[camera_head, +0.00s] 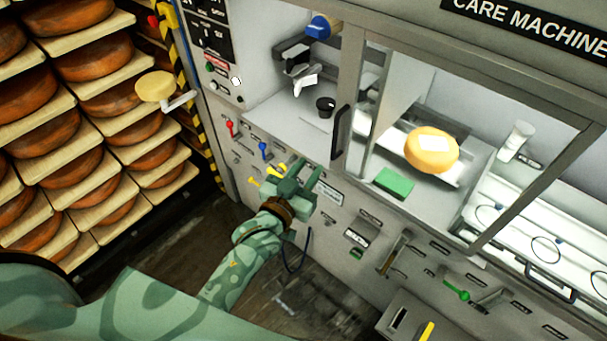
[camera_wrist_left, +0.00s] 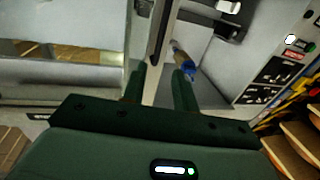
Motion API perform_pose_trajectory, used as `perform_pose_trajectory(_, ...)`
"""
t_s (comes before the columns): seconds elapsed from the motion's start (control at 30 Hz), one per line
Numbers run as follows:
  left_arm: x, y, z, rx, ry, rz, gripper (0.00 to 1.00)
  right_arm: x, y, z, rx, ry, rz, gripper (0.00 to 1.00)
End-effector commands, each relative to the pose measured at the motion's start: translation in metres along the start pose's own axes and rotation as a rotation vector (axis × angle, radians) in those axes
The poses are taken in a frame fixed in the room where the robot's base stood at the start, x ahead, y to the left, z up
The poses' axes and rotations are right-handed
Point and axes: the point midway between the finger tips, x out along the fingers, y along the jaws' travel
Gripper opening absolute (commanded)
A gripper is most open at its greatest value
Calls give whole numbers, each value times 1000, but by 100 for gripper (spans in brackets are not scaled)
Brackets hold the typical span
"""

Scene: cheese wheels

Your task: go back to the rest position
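My left gripper (camera_head: 293,172) is in front of the care machine's lower panel, close to a yellow lever (camera_head: 277,173). In the left wrist view my left gripper (camera_wrist_left: 160,78) has its two dark green fingers apart, with nothing held between them. A grey door post (camera_wrist_left: 158,45) shows beyond the gap, with a blue-ended part (camera_wrist_left: 184,64) by the right finger. I cannot tell whether the gripper touches the panel. My right gripper is in neither view.
An orange cheese wheel (camera_head: 432,150) with a white label sits inside the machine behind the framed window. A green block (camera_head: 394,183) lies on the ledge. Racks of cheese wheels (camera_head: 45,153) stand at left. Red (camera_head: 230,127) and blue (camera_head: 264,150) levers stick out of the panel.

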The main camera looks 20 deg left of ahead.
Motion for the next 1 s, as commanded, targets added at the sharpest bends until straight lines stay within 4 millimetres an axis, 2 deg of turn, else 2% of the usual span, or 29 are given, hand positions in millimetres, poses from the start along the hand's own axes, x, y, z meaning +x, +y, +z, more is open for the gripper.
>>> perform_pose_trajectory(0.1,-12,0,0,0,0,0,29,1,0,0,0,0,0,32)
perform_pose_trajectory(0.2,-16,0,0,1,0,0,29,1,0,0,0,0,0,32)
perform_pose_trajectory(0.67,-16,0,0,0,0,0,29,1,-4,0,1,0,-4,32)
perform_pose_trajectory(0.73,-16,0,5,3,-17,1,29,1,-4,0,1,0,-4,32)
perform_pose_trajectory(0.77,-17,1,11,4,-32,2,29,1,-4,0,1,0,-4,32)
perform_pose_trajectory(0.87,-22,3,53,11,-133,8,29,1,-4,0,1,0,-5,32)
perform_pose_trajectory(0.97,-39,6,129,25,-297,22,29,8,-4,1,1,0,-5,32)
perform_pose_trajectory(1.0,-51,8,165,31,-371,29,29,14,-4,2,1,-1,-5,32)
